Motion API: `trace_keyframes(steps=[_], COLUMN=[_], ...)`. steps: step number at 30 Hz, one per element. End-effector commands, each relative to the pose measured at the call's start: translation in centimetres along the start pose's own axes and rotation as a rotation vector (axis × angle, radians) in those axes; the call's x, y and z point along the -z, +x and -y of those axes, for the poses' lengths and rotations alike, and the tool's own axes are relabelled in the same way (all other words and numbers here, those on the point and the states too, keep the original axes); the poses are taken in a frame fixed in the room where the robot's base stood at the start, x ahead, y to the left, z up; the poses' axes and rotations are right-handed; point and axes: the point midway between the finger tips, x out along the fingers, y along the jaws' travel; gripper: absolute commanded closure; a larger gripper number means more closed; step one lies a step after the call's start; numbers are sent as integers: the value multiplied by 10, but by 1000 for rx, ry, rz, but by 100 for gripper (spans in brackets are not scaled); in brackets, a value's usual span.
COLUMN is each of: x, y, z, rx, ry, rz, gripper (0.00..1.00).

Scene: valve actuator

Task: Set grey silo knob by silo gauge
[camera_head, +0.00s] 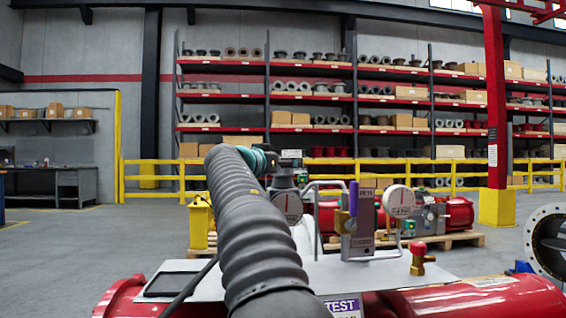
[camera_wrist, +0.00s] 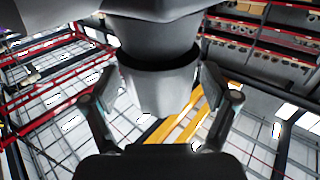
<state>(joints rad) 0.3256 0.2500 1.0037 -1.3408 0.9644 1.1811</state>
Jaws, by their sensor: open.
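In the wrist view, a smooth grey stepped cylinder (camera_wrist: 158,88), which looks like the grey knob, stands between the fingers of my gripper (camera_wrist: 163,72). The fingers are open, one on each side; a thin gap shows around its lower part, and contact higher up cannot be told. Another white gauge (camera_head: 398,197) with red marks stands farther right. Which one is the silo gauge cannot be told, and neither reading is legible.
A purple-handled valve (camera_head: 353,199) and a grey upright plate (camera_head: 363,220) stand between the gauges. A red-topped brass valve (camera_head: 419,258) is at the bench's right. Red cylinders (camera_head: 475,298) lie in front. Yellow railings (camera_head: 150,161) and shelves stand behind.

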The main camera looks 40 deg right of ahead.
Motion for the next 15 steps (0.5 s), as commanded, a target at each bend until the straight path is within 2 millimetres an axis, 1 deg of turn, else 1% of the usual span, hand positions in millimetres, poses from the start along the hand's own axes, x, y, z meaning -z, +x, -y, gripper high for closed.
trace_keyframes(steps=[6, 7, 8, 9, 11, 12, 14, 15], x=[0, 0, 0, 0, 0, 0, 0, 0], y=[0, 0, 0, 0, 0, 0, 0, 0], z=[0, 0, 0, 0, 0, 0, 0, 0], rx=[0, 0, 0, 0, 0, 0, 0, 0], ry=[0, 0, 0, 0, 0, 0, 0, 0], rz=[0, 0, 0, 0, 0, 0, 0, 0], gripper=[14, 17, 24, 34, 49, 59, 74, 75])
